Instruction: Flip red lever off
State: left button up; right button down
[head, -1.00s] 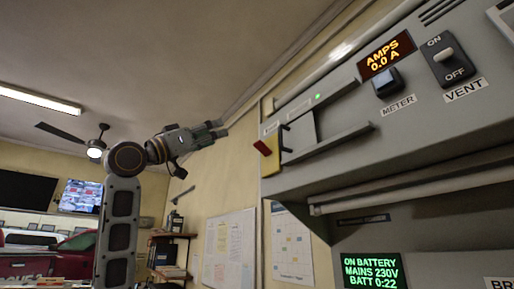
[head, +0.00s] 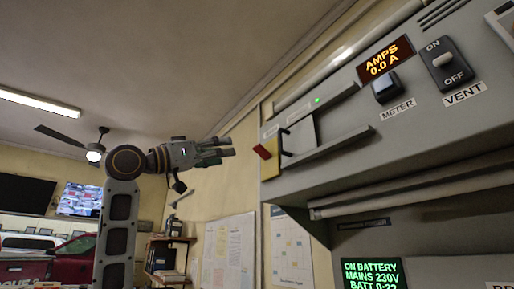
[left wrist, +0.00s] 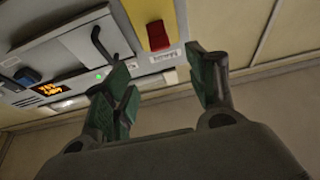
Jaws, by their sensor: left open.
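The red lever (head: 262,152) sticks out at the left end of the grey overhead console, on a yellow plate (head: 270,166). In the left wrist view the red lever (left wrist: 158,37) shows against the yellow plate, beyond my fingertips. My left gripper (head: 231,146) is open and empty, to the left of the lever and apart from it, with its fingers pointing at the console. In the left wrist view the open fingers (left wrist: 158,72) frame a gap just below the lever. The label beside the lever is too small to read. My right gripper is not in view.
The grey console (head: 400,150) holds a black handle (head: 286,154), a meter button (head: 386,88), a vent switch (head: 446,63) and an amps display (head: 386,56). A green battery screen (head: 372,273) sits below. Open air lies between my gripper and the lever.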

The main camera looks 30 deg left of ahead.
aim_at(255, 148)
pick_arm(q)
jog(key=shift+w, duration=0.1)
jog(key=shift+p+x, duration=2.6)
jog(key=shift+x, duration=4.25)
jog(key=c, duration=1)
